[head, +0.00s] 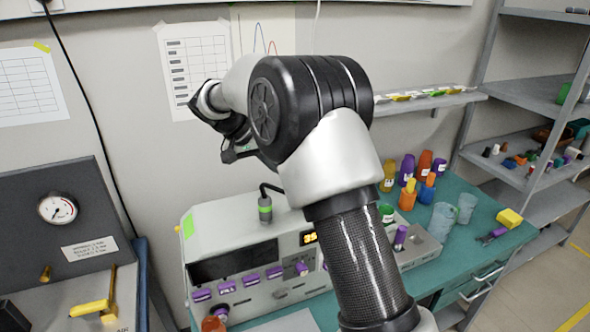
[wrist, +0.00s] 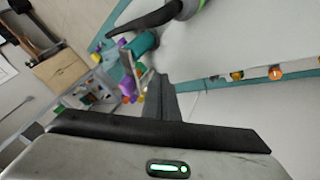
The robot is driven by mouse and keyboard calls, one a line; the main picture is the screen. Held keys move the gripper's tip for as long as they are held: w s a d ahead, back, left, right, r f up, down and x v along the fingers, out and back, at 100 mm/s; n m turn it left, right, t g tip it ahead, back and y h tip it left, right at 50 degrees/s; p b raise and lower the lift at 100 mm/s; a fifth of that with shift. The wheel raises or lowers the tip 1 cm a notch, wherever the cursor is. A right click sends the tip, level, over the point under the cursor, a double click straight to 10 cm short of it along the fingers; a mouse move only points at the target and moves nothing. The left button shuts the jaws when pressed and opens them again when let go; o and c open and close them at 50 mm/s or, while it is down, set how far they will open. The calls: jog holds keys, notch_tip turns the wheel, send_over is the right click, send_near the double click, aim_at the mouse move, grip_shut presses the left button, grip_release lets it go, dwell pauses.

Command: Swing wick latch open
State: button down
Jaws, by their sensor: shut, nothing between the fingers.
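The white particle classifier (head: 225,225) stands on the green bench below my arm. It has a dark window, a lit orange display, knobs and purple labels on its front. A dark connector with a green band (head: 264,207) stands on its top, with a black cable. No part is clearly recognisable as the wick latch, and my arm hides some of the classifier's right side. My gripper (head: 232,148) is shut and empty, raised above the classifier near the wall. Its dark fingers (wrist: 161,92) point at a pale surface in the wrist view; contact cannot be told.
Orange, purple and clear containers (head: 408,180) stand on the bench (head: 455,235) to the right, near a yellow block (head: 509,218). A grey panel with a gauge (head: 57,209) is at the left. A shelf rack (head: 520,90) stands at the right.

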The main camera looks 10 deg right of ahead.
jog(key=shift+s+d+r, duration=0.15)
jog(key=shift+s+d, duration=0.25)
jog(key=shift+d, duration=0.35)
jog(key=shift+s+d+r, duration=0.1)
jog(key=shift+s+d, duration=0.25)
jog(key=shift+d, duration=0.4)
jog(key=shift+s+d+f+n+t+b, duration=0.15)
jog(key=shift+f+n+t+b, duration=0.2)
jog(key=shift+n+b, duration=0.45)
jog(key=shift+s+d+r+n+t+y+b, duration=0.1)
jog(key=shift+s+r+n+t+y+b, duration=0.1)
jog(key=shift+n+t+b, duration=0.2)
jog(key=shift+s+d+r+n+t+y+b, duration=0.1)
jog(key=shift+n+t+y+b, duration=0.15)
jog(key=shift+n+b, duration=0.15)
jog(key=shift+a+r, duration=0.35)
jog(key=shift+r, duration=0.1)
jog(key=v, duration=1.6)
